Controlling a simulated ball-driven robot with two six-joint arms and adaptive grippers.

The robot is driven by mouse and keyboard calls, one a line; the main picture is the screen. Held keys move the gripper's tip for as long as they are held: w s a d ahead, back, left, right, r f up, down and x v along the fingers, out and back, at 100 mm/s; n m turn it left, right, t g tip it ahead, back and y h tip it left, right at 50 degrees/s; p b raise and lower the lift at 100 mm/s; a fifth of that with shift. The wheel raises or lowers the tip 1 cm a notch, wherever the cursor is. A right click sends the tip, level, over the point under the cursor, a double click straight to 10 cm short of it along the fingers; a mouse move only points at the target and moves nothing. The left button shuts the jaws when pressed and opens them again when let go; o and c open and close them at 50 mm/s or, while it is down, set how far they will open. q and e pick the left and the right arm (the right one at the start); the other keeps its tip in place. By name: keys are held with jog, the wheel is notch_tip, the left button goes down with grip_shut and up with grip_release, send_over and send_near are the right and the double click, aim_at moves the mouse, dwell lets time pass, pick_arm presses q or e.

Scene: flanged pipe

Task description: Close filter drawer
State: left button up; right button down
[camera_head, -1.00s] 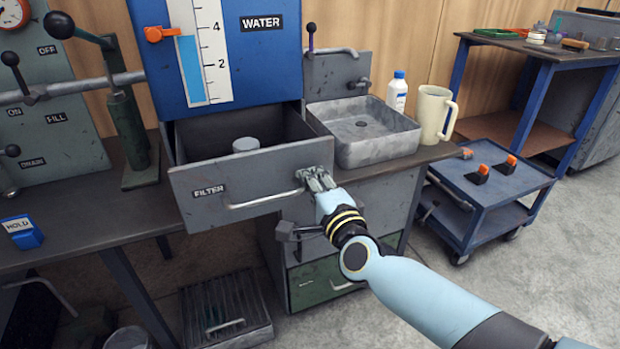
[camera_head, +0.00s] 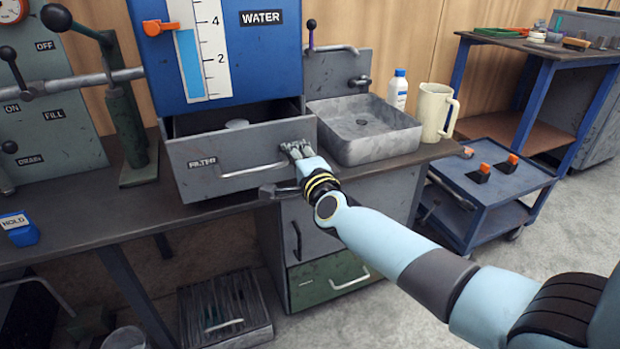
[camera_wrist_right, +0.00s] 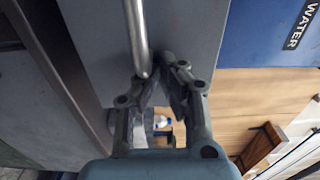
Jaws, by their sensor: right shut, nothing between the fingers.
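The grey filter drawer (camera_head: 205,172) juts out part-way below the blue water tank (camera_head: 225,55) in the head view. Its front carries a FILTER label and a bar handle (camera_head: 252,171). A round pale filter (camera_head: 237,124) shows inside, mostly hidden by the drawer front. My right gripper (camera_head: 293,149) is shut and empty, its fingertips at the right end of the drawer front, beside the handle's end. In the right wrist view the closed fingertips (camera_wrist_right: 172,68) lie against or very near the drawer front (camera_wrist_right: 93,45), right beside the handle (camera_wrist_right: 138,40). My left gripper is not in view.
A grey sink (camera_head: 365,130) stands right of the drawer, with a white bottle (camera_head: 398,90) and a cream pitcher (camera_head: 434,112) beyond it. A lever valve (camera_head: 125,120) stands left. A blue cart (camera_head: 487,185) is at the right.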

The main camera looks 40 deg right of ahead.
jog(key=b+x, duration=0.3)
jog(key=x, duration=0.5)
jog(key=shift+w+d+f, duration=0.1)
jog(key=shift+w+f, duration=0.05)
jog(key=shift+w, duration=0.45)
jog(key=shift+d+r, duration=0.1)
jog(key=shift+r, duration=0.2)
jog(key=shift+w, duration=0.1)
jog(key=shift+r, duration=0.1)
